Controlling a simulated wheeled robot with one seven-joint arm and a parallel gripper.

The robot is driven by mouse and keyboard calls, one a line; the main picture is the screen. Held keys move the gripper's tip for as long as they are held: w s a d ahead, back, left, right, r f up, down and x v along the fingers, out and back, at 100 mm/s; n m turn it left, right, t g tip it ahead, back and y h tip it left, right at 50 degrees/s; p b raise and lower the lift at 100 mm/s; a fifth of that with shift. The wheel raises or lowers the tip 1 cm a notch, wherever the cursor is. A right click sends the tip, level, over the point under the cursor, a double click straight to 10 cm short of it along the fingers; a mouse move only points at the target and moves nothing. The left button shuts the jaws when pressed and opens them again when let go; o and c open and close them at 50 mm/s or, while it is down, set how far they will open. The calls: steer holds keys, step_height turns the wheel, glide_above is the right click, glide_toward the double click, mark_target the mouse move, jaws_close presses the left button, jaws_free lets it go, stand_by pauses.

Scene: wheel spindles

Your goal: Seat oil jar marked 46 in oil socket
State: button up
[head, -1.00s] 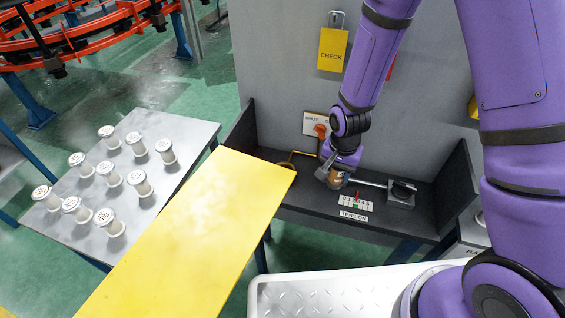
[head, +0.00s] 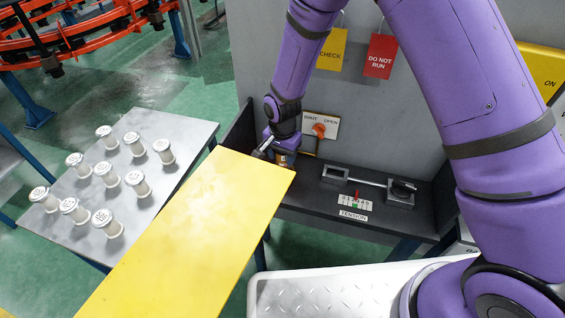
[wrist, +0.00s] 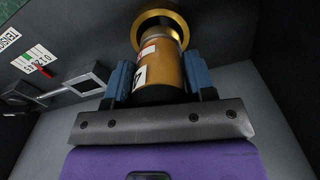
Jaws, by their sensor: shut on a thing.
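My gripper (head: 272,150) is shut on an amber oil jar (wrist: 163,76) with a dark band at the gripper end. A white label with a dark mark shows on the jar, but I cannot read the full number. In the wrist view, the brass ring of the oil socket (wrist: 179,24) lies just beyond the jar's far end, roughly in line with it. I cannot tell whether the jar's end has entered the ring. In the head view, the jar (head: 285,158) shows partly below my gripper, and the socket is hidden behind the yellow panel and jar.
A yellow panel (head: 190,230) stands close in front of the gripper. A tension gauge (head: 355,202) and a rod between blocks (head: 365,182) lie to the right on the dark shelf. Several white spools stand on a grey table (head: 190,130).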

mark_target(282, 163)
steer(key=shift+f, duration=1.7)
steer(key=shift+f, duration=0.15)
steer(key=o, duration=0.9)
steer(key=shift+o, duration=0.2)
step_height(282, 163, up, 12)
steer(key=shift+r, duration=0.15)
steer(key=shift+s, duration=0.1)
